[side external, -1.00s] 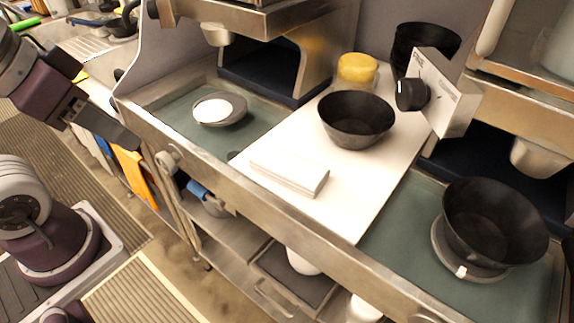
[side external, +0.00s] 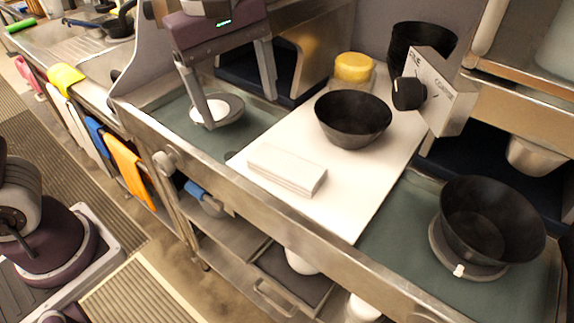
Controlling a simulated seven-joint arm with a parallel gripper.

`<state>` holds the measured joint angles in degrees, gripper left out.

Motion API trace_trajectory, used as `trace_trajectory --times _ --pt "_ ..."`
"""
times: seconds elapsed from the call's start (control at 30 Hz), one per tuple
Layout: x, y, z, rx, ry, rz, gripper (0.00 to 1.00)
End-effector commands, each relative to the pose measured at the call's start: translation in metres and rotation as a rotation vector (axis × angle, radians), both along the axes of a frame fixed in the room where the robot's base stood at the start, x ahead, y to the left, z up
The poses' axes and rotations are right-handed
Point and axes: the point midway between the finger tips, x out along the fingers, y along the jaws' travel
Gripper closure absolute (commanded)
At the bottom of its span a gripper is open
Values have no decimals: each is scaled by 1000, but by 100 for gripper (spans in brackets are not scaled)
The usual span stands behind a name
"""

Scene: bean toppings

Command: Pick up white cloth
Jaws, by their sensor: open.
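The white cloth (side external: 287,169) is a folded, flat rectangular stack. It lies on the white board (side external: 338,212) near the counter's front edge. My gripper (side external: 241,112) is open, with its two fingers pointing down. It is to the left of the cloth and above it in the picture, near the small dark dish with a white disc (side external: 218,110). One finger overlaps the dish in the picture; I cannot tell whether they touch. Nothing shows between the fingers that they hold.
A black bowl (side external: 353,118) stands on the board behind the cloth. A yellow-topped container (side external: 355,68) and stacked black bowls are farther back. A box with a black knob (side external: 440,92) stands at the right. Another black bowl (side external: 490,225) sits on a round base at front right.

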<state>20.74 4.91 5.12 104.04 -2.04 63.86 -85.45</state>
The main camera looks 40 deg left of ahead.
Motion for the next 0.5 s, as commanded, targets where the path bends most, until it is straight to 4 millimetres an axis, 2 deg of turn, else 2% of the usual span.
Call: trace_trajectory --times 0.03,0.1,0.2,0.37,0.5 --pt "15 -18 -14 6 47 112 20" --pt "28 -36 -29 16 91 270 20" --pt "38 -51 -43 30 120 401 20" --pt "40 -54 -62 34 129 443 20" --pt "42 -53 -87 35 130 443 20"
